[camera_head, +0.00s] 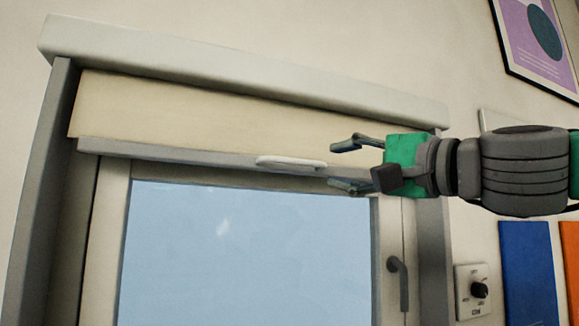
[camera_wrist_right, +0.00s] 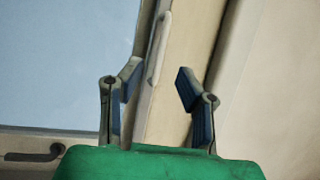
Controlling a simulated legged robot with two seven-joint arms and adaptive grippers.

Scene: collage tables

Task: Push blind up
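The cream blind (camera_head: 200,112) is rolled mostly up and covers only a strip at the top of the window. My right gripper (camera_head: 335,166) is open at the right end of the handle, one finger above the bar and one below. In the right wrist view, the handle (camera_wrist_right: 157,48) shows just beyond and between the spread fingers (camera_wrist_right: 157,78). I cannot tell whether a finger touches the bar. My left gripper is out of view.
The box-like window head (camera_head: 240,70) runs above the blind. The window pane (camera_head: 240,250) is below, with a dark window handle (camera_head: 398,280) at its right. A wall dial (camera_head: 478,290), blue panel (camera_head: 528,270) and framed picture (camera_head: 540,40) are to the right.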

